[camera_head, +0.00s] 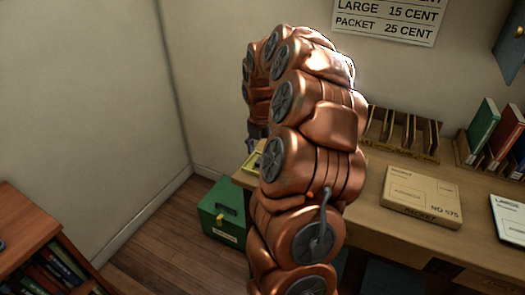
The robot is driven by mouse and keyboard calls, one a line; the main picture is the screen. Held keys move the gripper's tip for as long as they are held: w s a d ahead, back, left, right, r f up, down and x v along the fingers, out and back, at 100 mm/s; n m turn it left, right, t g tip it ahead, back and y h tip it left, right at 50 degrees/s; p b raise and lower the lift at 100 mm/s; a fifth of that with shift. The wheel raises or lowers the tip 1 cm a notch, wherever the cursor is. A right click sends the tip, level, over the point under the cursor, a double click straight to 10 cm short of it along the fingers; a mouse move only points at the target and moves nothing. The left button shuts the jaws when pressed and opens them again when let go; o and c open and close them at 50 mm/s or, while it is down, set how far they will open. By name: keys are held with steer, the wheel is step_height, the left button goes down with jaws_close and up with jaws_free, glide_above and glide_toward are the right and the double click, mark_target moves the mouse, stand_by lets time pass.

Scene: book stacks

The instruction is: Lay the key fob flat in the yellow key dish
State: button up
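The yellow key dish (250,165) shows only in part at the left end of the desk, with my copper arm covering its right side. The dark end of my arm, my gripper (257,134), points down just above the dish. Its fingers are small and mostly hidden by the arm, so I cannot tell whether they are open or shut. A small dark purplish patch lies at the fingertips, but I cannot tell whether it is the key fob or part of the gripper. The key fob is not clearly visible anywhere else.
The wooden desk (385,228) holds a packet box (420,196), a slotted wooden rack (402,130) and upright books (483,131). A green box (222,212) stands on the floor left of the desk. A bookcase (35,228) is at lower left. Floor between is clear.

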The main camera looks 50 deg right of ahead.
steer(key=shift+r, duration=0.1)
step_height(320, 180, up, 12)
steer(key=shift+a, duration=0.25)
stand_by(0.5)
stand_by(0.6)
steer(key=s+a+r+m+p, duration=0.1)
steer(key=s+a+m+p, duration=0.15)
steer(key=a, duration=0.55)
steer(key=s+a+r+m+p, duration=0.1)
steer(key=s+a+r+m, duration=0.15)
steer(key=a, duration=0.45)
steer(key=s+a+r+m+p, duration=0.15)
steer(key=a+m, duration=0.25)
steer(key=a, duration=0.4)
steer(key=s+a+f+m+g+p, duration=0.1)
steer(key=s+a+f+m+p, duration=0.1)
steer(key=s+a+m, duration=0.2)
steer(key=s+a+f+m+g+p, duration=0.1)
steer(key=s+a+m, duration=0.4)
steer(key=s, duration=0.8)
steer(key=m+p, duration=0.1)
steer(key=m, duration=0.2)
steer(key=shift+s+a+f+y, duration=0.25)
steer(key=shift+a+f+y, duration=0.05)
steer(key=shift+f, duration=0.1)
steer(key=shift+c, duration=0.3)
